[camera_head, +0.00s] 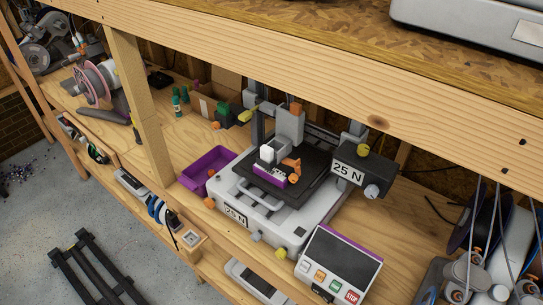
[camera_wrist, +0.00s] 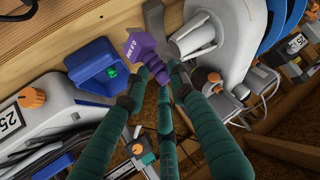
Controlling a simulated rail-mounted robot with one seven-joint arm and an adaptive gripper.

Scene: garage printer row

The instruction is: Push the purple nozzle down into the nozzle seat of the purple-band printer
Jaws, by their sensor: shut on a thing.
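My gripper (camera_wrist: 160,84) shows in the wrist view as dark green fingers closed around the purple nozzle (camera_wrist: 142,48). The nozzle has a wide block end with a white printed label and a narrower ribbed stem, which lies between the fingertips. Neither my gripper nor the nozzle shows in the head view. There, a white printer (camera_head: 262,213) with "25 N" labels stands on the bench, with a black bed and a purple piece (camera_head: 270,176) on it. A control panel with a purple edge (camera_head: 353,240) stands at its front right. I cannot make out the nozzle seat.
A purple tray (camera_head: 190,180) sits left of the printer. A wooden post (camera_head: 138,100) and beam stand in front.

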